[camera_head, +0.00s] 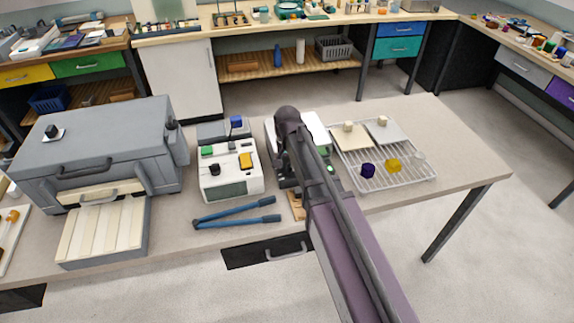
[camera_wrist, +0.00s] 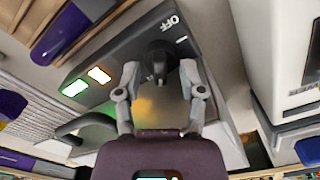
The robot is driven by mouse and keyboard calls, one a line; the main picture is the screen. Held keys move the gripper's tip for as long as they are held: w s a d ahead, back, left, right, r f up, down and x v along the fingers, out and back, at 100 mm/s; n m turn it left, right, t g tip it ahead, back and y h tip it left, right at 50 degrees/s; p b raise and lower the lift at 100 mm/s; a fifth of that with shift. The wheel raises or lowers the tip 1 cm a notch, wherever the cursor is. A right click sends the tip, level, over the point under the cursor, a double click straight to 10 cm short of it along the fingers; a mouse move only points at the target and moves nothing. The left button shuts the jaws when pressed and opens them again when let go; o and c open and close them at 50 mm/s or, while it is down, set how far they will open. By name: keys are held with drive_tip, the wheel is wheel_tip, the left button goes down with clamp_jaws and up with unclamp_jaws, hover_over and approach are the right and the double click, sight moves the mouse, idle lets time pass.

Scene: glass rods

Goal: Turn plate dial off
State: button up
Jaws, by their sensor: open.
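The plate dial (camera_wrist: 157,56) is a dark knob on the dark grey front panel of the plate (camera_wrist: 130,45) in the wrist view. An "OFF" label (camera_wrist: 170,23) is printed beside it and appears upside down. An orange light (camera_wrist: 100,74) and a green light (camera_wrist: 75,88) glow on the panel. My gripper (camera_wrist: 159,70) is open, with one finger on each side of the dial. I cannot tell whether the fingers touch it or where it points. In the head view, the plate (camera_head: 316,128) is partly behind my arm; the dial is hidden.
A white device (camera_head: 230,187) with colored buttons stands left of the plate. A blue-handled tool (camera_head: 237,215) lies in front of it. A wire rack (camera_head: 405,180) with small purple and yellow pieces is right of my arm. The bench (camera_head: 462,172) is clear at the far right.

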clamp_jaws()
drive_tip(key=shift+n, duration=0.4)
drive_tip(key=n, duration=2.3)
idle(0.3)
drive_tip(key=shift+s, duration=0.1)
